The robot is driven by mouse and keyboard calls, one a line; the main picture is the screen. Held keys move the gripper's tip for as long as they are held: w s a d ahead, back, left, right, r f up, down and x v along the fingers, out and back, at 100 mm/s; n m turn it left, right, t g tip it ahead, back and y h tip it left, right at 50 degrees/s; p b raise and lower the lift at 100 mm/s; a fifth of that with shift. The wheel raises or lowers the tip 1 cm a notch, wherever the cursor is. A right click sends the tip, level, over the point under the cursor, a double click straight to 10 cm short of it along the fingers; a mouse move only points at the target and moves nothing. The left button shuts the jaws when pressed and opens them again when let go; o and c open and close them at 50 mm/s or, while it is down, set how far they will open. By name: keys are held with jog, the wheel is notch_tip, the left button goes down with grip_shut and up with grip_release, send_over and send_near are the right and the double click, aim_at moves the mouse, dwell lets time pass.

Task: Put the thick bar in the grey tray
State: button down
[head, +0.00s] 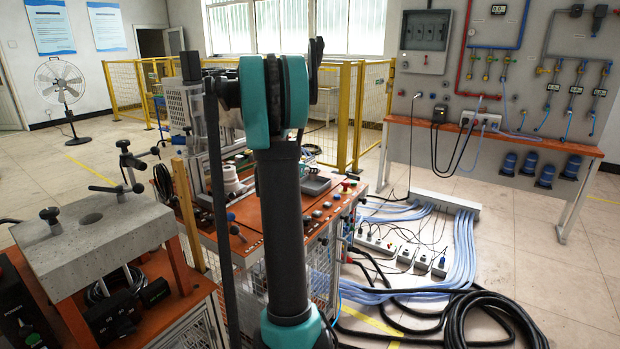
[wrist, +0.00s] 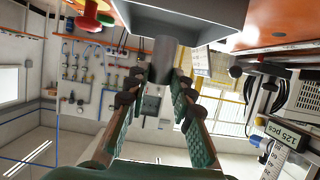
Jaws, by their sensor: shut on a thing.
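The thick bar (wrist: 165,55) is a short dark-grey cylinder in the wrist view. My gripper (wrist: 164,76) is shut on it, with one green-padded finger on each side of its end. The grey tray (wrist: 215,22) fills the top middle of the wrist view, and the bar's far end overlaps its wall in the picture. I cannot tell whether bar and tray touch. In the head view the grey tray (head: 318,187) lies on the orange bench, just right of my arm. My arm hides the gripper and bar there.
The orange bench (head: 262,240) carries a row of knobs and buttons at its front right, by the tray. A machine with a metal frame (head: 190,105) stands at its back left. A grey block fixture (head: 95,228) is at the left. Cables (head: 470,310) cover the floor at right.

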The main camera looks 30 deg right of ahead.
jog(key=shift+f, duration=1.55)
jog(key=c, duration=1.3)
grip_release()
jog(key=shift+f, duration=0.1)
jog(key=shift+r, duration=0.2)
jog(key=v, duration=1.2)
jog(key=shift+w, duration=0.1)
